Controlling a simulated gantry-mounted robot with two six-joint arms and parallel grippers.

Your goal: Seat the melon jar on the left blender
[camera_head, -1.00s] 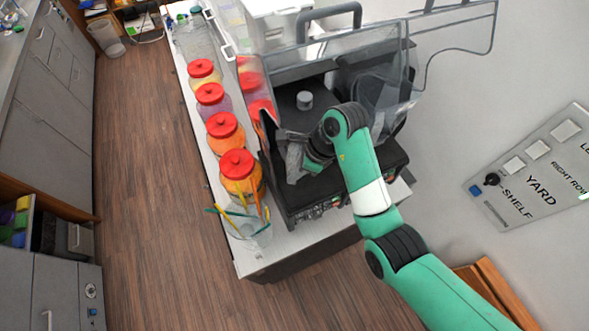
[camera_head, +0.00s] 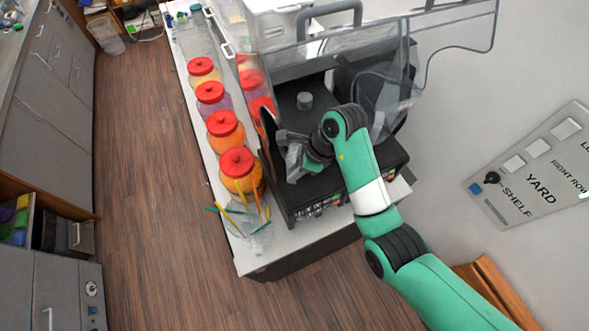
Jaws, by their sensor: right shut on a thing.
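The blender machine has a black base (camera_head: 355,185) and a clear hood (camera_head: 335,55), which is raised. On its left station a round grey drive knob (camera_head: 305,100) is bare. A clear, greyish jar (camera_head: 385,90) shows through the hood at the right station. My right gripper (camera_head: 303,160) is over the front left of the base, below the knob in the picture. It is shut on a grey, partly clear thing (camera_head: 292,152) that looks like a jar. My wrist hides part of it, and I cannot tell its contents. My left gripper is not in view.
Jars with red lids (camera_head: 225,124) line the counter's left edge. A clear cup (camera_head: 248,235) with coloured sticks stands at the front corner. A white container (camera_head: 280,25) is behind the hood. The wooden floor (camera_head: 145,190) is clear. A sign (camera_head: 530,180) is on the wall at right.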

